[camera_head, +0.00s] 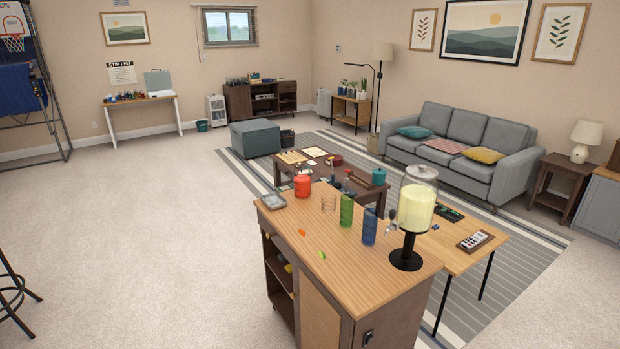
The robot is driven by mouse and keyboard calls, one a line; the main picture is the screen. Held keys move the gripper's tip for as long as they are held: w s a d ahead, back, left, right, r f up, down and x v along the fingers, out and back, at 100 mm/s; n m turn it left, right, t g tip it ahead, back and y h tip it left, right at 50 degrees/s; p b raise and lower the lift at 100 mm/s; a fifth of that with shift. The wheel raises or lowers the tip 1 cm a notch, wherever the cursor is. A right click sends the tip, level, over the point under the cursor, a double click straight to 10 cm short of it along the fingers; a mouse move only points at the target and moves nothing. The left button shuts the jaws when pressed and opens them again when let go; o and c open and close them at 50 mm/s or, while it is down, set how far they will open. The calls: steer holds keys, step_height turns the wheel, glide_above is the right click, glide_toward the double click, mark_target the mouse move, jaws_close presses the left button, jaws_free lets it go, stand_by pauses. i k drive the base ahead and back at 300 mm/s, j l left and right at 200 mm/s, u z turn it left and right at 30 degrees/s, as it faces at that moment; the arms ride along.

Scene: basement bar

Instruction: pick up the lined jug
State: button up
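A wooden-topped bar cart (375,282) stands in the foreground. On it are a green tall vessel (347,210) and a blue tall vessel (369,227), side by side and upright. A short clear glass (328,202) and an orange-red jar (302,186) stand to their left. A large glass dispenser (416,207) with pale yellow liquid stands on a black base at the right. No vessel is clearly a lined jug; lines on the green and blue ones are too small to tell. My gripper is not in view.
A coffee table (371,194) and sofa (460,147) stand behind. Carpet (150,230) at left is clear.

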mark_target(304, 180)
steer(key=i+j+z, duration=0.1)
steer(key=i+j, duration=0.2)
steer(key=i+j+z, duration=0.1)
steer(key=i+j, duration=0.45)
steer(key=j, duration=0.15)
steer(key=i+j+z, duration=0.15)
steer(key=i+j, duration=0.15)
steer(key=i+j+z, duration=0.1)
steer(key=i+j, duration=0.15)
steer(key=j, duration=0.15)
steer(key=i+j+z, duration=0.1)
steer(key=i+j, duration=0.15)
steer(key=j, duration=0.15)
steer(key=i+j, duration=0.25)
steer(key=j, duration=0.15)
steer(key=i+j+z, duration=0.15)
steer(key=j, duration=0.3)
steer(key=i, duration=0.05)
